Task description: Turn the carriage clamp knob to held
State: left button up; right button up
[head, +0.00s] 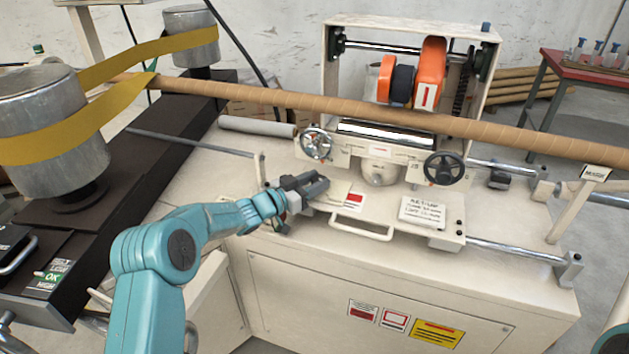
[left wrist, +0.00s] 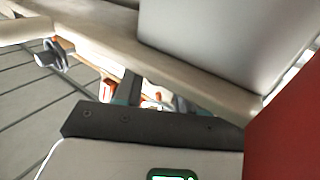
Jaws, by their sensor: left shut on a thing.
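The cream carriage (head: 415,232) sits on steel rods across the front of the machine bench. My left gripper (head: 316,187) reaches in from the left, low over the carriage's left end, below the silver handwheel (head: 316,143). Its dark fingers are shut, seemingly on the carriage clamp knob, which they hide; I cannot read its setting. In the left wrist view, a plain red surface (left wrist: 285,130) fills the right edge, very close, and I cannot tell what it is. My right gripper is out of view.
A black handwheel (head: 444,167) and a white lettered plate (head: 424,212) are right of my gripper. A white handle (head: 362,229) projects at the carriage front. The long brown tube (head: 270,96) crosses above. Left, a yellow belt (head: 60,140) wraps grey drums.

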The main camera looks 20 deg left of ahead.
pick_arm(q)
jog(key=shift+r, duration=0.15)
jog(key=o, duration=1.1)
jog(key=shift+c, duration=0.2)
jog(key=b+v, duration=0.1)
jog(key=v, duration=1.5)
jog(key=shift+s+b, duration=0.15)
jog(key=shift+b, duration=0.15)
